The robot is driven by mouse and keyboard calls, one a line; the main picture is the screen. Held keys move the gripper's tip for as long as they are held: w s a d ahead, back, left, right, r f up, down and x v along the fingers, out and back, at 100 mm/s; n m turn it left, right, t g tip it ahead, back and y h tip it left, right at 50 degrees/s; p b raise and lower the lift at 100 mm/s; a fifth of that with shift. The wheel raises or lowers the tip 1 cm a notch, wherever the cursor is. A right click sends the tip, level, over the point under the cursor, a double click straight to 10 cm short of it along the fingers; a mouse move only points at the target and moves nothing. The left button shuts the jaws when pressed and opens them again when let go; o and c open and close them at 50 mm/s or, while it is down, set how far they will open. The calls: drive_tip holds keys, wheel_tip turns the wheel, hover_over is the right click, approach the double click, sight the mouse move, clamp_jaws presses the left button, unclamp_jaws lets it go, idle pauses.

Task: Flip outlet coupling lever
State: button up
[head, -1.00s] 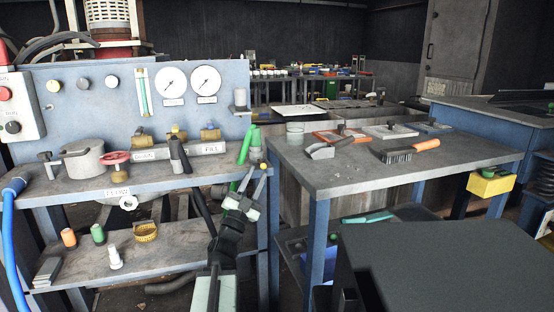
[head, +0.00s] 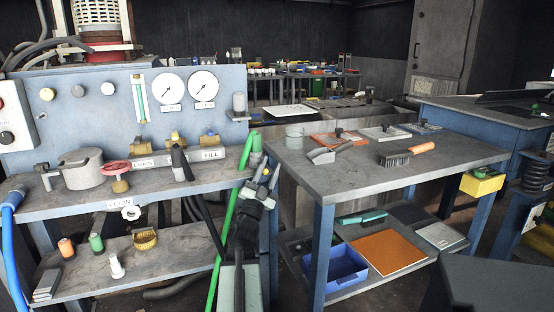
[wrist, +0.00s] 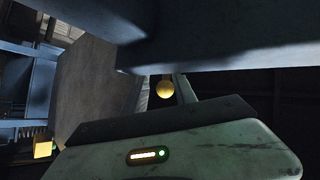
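The black lever (head: 180,163) stands by the pipe on the left bench, close to the DRAIN and FILL labels; I cannot tell whether it is the outlet coupling lever. A green coupling (head: 256,143) with a green hose (head: 228,225) is at the bench's right end. A small yellow ball (head: 265,172) is just below it, and a yellow ball also shows in the wrist view (wrist: 165,89). My gripper (head: 264,183) is beside this ball, in front of the gap between the tables. In the wrist view a gap shows between the pale jaw and a dark block, with the ball in it. No grip is visible.
The left bench holds a grey pot (head: 82,170), a red valve wheel (head: 117,167) and gauges behind.

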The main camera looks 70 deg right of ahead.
drive_tip(key=shift+w+d+r, duration=0.15)
drive_tip(key=shift+d+r, duration=0.3)
drive_tip(key=shift+d, duration=0.05)
drive_tip(key=shift+w, duration=0.1)
drive_tip(key=shift+w, duration=0.1)
clamp_jaws()
idle(1.0)
